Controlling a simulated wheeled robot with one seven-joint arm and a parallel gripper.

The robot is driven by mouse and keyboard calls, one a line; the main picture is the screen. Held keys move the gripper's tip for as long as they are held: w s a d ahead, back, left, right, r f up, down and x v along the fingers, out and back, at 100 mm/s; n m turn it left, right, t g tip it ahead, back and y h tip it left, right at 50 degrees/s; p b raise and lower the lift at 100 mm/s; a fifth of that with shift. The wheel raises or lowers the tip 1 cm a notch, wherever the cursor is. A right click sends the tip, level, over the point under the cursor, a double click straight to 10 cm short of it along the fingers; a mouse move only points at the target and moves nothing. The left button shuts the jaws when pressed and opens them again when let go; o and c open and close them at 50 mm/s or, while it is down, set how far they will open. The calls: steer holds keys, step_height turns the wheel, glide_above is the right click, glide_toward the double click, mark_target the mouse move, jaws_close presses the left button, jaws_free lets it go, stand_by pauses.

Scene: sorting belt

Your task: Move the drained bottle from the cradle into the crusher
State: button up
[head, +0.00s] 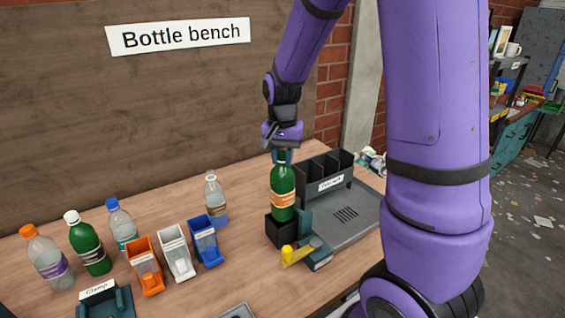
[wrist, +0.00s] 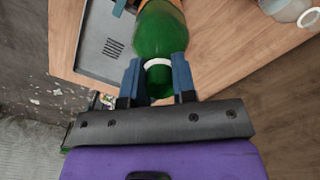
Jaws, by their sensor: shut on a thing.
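A green bottle (head: 283,188) with an orange label stands upright at the black square holder (head: 288,232) on the right half of the bench. Its base is hidden by the holder's walls, and I cannot tell whether it rests on the bottom. My gripper (head: 281,150) is above the bottle and shut on its neck. In the wrist view, the blue fingers (wrist: 158,80) stand on either side of the neck, by a white ring, with the green bottle body (wrist: 160,32) beyond. A teal device with a yellow handle (head: 297,255) sits just in front of the holder.
A dark slotted rack (head: 322,172) with a label stands on a grey tray (head: 350,222) behind. A clear bottle (head: 215,200) stands to the left, with orange, white and blue bins (head: 207,243), several capped bottles (head: 88,245) and a teal clamp (head: 105,302) farther left.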

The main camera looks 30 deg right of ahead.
steer(key=shift+r, duration=0.2)
steer(key=shift+r, duration=2.95)
steer(key=shift+s, duration=0.1)
jaws_close()
